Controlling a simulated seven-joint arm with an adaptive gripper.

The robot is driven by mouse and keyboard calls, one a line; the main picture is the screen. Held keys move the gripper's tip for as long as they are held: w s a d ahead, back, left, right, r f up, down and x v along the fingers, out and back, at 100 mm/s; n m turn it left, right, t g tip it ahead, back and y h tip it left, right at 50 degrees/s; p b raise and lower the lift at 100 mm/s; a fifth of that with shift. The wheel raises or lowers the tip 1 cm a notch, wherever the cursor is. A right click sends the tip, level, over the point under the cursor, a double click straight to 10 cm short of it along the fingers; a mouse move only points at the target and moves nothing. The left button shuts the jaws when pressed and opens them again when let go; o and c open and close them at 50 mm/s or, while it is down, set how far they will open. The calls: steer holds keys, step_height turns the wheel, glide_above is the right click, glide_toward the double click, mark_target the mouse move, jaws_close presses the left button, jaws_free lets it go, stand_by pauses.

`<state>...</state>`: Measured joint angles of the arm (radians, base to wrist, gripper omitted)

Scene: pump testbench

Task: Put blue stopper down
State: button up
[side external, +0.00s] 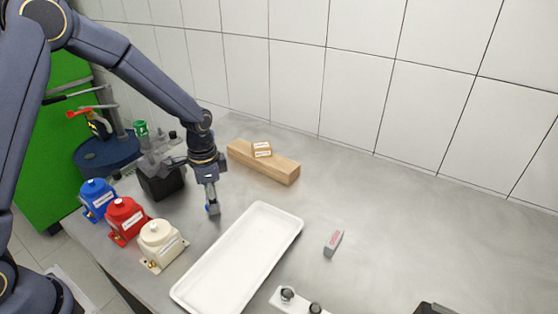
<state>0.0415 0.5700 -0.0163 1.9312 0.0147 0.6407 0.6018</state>
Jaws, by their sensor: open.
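The blue stopper (208,206) is a small blue piece at the tips of my gripper (212,209), close to the grey table top. Only a sliver of it shows; the fingers hide the rest. My gripper points down, just behind the upper left end of the white tray. The jaws are open around or beside the stopper; I cannot tell which. I also cannot tell whether the stopper touches the table.
Blue (97,198), red (126,219) and white (160,243) pump-like housings stand left. The white tray (296,226) looks empty. A wooden beam (280,171) bearing a small block (262,149) lies behind.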

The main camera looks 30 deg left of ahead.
step_height(320, 180, up, 17)
steer(key=s+a+r+n+t, duration=0.1)
steer(key=s+r+n+t, duration=0.1)
steer(key=s, duration=0.5)
steer(key=s+a+r+n+t, duration=0.1)
steer(key=s+r+n+t, duration=0.1)
steer(key=s, duration=0.6)
step_height(320, 180, up, 2)
steer(key=shift+r+n, duration=0.2)
steer(key=shift+n, duration=0.5)
steer(key=shift+o, duration=0.5)
steer(key=s+n, duration=0.1)
steer(key=s, duration=0.1)
steer(key=s+f+n+t, duration=0.1)
steer(key=s, duration=0.1)
steer(key=shift+s+a+f+t, duration=0.1)
steer(key=shift+s+f+t, duration=0.1)
steer(key=shift+s+t, duration=0.15)
